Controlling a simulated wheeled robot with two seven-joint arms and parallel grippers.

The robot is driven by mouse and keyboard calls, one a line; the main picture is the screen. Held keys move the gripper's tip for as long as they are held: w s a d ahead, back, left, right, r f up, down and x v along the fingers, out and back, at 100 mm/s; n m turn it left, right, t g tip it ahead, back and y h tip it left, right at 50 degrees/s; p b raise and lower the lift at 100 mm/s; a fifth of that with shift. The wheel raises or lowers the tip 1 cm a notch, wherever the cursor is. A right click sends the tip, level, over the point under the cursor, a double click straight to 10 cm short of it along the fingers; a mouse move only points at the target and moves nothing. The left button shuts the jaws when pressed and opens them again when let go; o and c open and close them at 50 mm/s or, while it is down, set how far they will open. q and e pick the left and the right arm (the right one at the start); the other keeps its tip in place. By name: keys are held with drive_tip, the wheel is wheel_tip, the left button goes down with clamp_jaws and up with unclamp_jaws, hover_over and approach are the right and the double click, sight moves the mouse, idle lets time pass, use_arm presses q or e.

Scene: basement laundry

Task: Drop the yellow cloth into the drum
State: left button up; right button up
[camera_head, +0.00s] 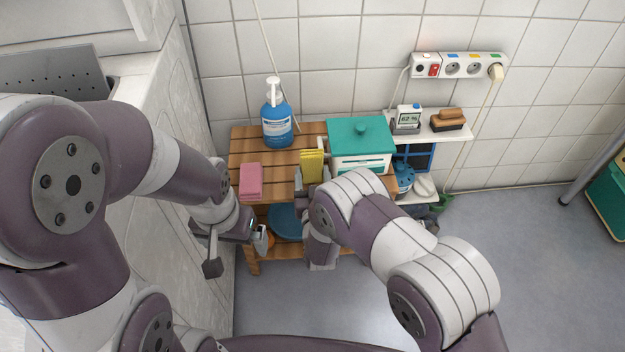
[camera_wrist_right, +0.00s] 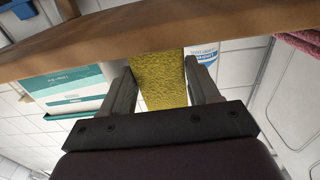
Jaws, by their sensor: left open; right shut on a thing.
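The yellow cloth (camera_head: 312,165) is upright above the wooden slatted shelf. My right gripper (camera_head: 309,184) is shut on it. In the right wrist view the cloth (camera_wrist_right: 163,82) sits between the two fingers of the right gripper (camera_wrist_right: 159,75). My left gripper (camera_head: 237,252) is open and empty, low beside the shelf's left front, below the pink cloth. A grey perforated metal surface (camera_head: 58,76), possibly part of the drum, shows at the upper left in the white machine. My left arm hides part of this area, and the drum's opening is not clearly seen.
On the wooden shelf (camera_head: 240,150) are a pink folded cloth (camera_head: 250,181), a blue pump bottle (camera_head: 276,120) and a green-lidded box (camera_head: 360,145). A small white shelf (camera_head: 440,131) holds a brush (camera_head: 447,120). The grey floor (camera_head: 520,260) at right is clear.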

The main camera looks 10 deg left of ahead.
drive_tip(key=o, duration=0.7)
drive_tip(key=shift+c, duration=0.2)
